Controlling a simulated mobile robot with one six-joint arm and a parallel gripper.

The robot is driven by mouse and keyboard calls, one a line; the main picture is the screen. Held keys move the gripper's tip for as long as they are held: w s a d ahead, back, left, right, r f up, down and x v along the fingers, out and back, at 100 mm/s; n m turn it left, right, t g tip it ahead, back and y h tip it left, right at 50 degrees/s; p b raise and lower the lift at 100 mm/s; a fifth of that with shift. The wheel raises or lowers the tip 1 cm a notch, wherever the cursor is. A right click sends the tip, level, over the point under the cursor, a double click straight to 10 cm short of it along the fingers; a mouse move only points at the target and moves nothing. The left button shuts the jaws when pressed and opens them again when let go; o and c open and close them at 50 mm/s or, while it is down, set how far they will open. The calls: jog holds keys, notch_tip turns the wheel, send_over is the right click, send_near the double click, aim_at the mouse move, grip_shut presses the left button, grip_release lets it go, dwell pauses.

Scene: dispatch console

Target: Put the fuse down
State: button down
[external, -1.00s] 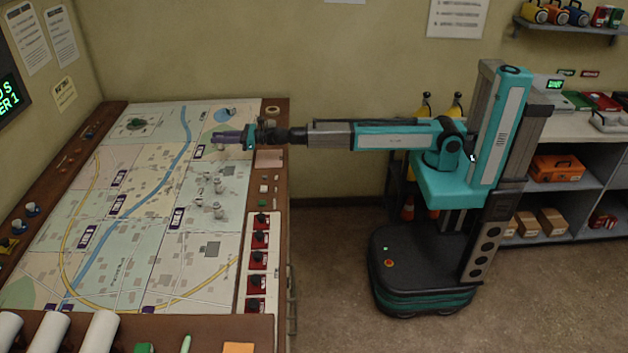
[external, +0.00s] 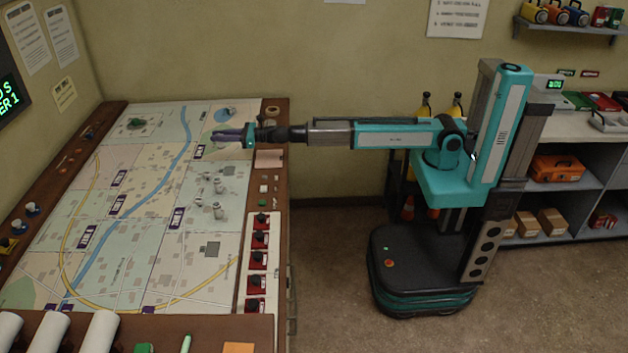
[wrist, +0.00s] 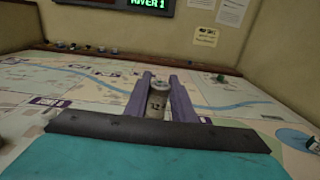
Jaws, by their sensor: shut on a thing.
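My gripper (external: 231,136) reaches out over the upper right part of the map table (external: 280,180). In the wrist view its two purple fingers (wrist: 158,97) are shut on the fuse (wrist: 157,104), a pale cylinder with dark markings that look like "12". The fuse lies between the fingers, low over the map; I cannot tell if it touches the surface. In the external view the fuse is too small and hidden by the fingers to make out clearly.
Several small grey pieces (external: 218,210) stand on the map in front of the gripper. Red switch units (external: 259,258) line the table's right edge. White rolls (external: 100,331) lie at the near edge. The map's middle left is mostly flat and clear.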

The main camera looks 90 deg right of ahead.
jog(key=shift+a, duration=0.15)
jog(key=shift+a+r+n+y, duration=0.1)
jog(key=shift+a+n+y, duration=0.2)
jog(key=shift+a+y, duration=0.35)
jog(key=s+a+f+n+g+y+b, duration=0.1)
jog(key=s+a+n+g+y, duration=0.4)
jog(key=a, duration=1)
jog(key=s+a+f+n+g+y+b, duration=0.2)
jog(key=s+a+n+g+y, duration=0.3)
jog(key=a, duration=1)
jog(key=s+a+f+n+g+y+b, duration=0.1)
jog(key=s+a+n+g+y, duration=0.4)
jog(key=s+a, duration=0.5)
jog(key=a+y, duration=0.2)
jog(key=a, duration=0.4)
jog(key=shift+f+n+b, duration=0.4)
jog(key=shift+w+a, duration=0.1)
jog(key=shift+w, duration=0.1)
jog(key=shift+w+a+f+p, duration=0.25)
jog(key=shift+w+a+p, duration=0.2)
jog(key=shift+w+a, duration=1.35)
jog(key=shift+w+a+f+p, duration=0.4)
jog(key=shift+w+a, duration=0.55)
jog(key=shift+w, duration=1.75)
jog(key=shift+w+a+f+p, duration=0.15)
jog(key=shift+w+a+p, duration=0.35)
jog(key=shift+w+a, duration=1.3)
jog(key=shift+w+d+f, duration=0.1)
jog(key=shift+w+d, duration=0.35)
jog(key=shift+d, duration=0.05)
